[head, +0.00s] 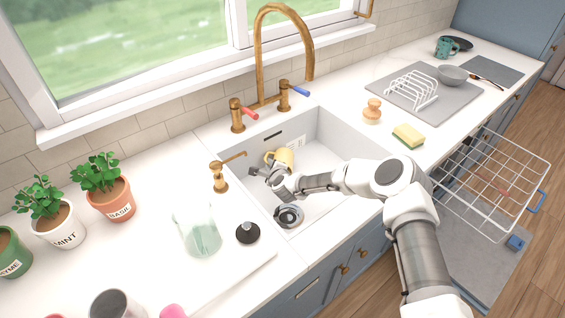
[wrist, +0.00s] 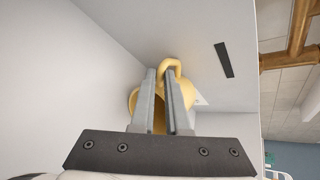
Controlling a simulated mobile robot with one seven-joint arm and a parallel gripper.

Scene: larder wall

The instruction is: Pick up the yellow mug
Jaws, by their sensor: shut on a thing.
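The yellow mug (head: 284,157) is inside the white sink (head: 335,150), toward its back left in the head view. My gripper (head: 271,168) reaches down into the sink at the mug's left side. In the wrist view the mug (wrist: 134,98) lies between and behind my two grey fingers (wrist: 167,92), with its handle at the top. The fingers are close together and shut on the mug. They hide part of its body, and I cannot tell whether it touches the sink floor.
A brass tap (head: 262,60) with red and blue handles stands behind the sink. A soap dispenser (head: 219,178), glass jar (head: 200,232) and dark stopper (head: 247,233) stand left of it. A brush (head: 372,111) and sponge (head: 409,135) are right. A wire rack (head: 490,180) juts out.

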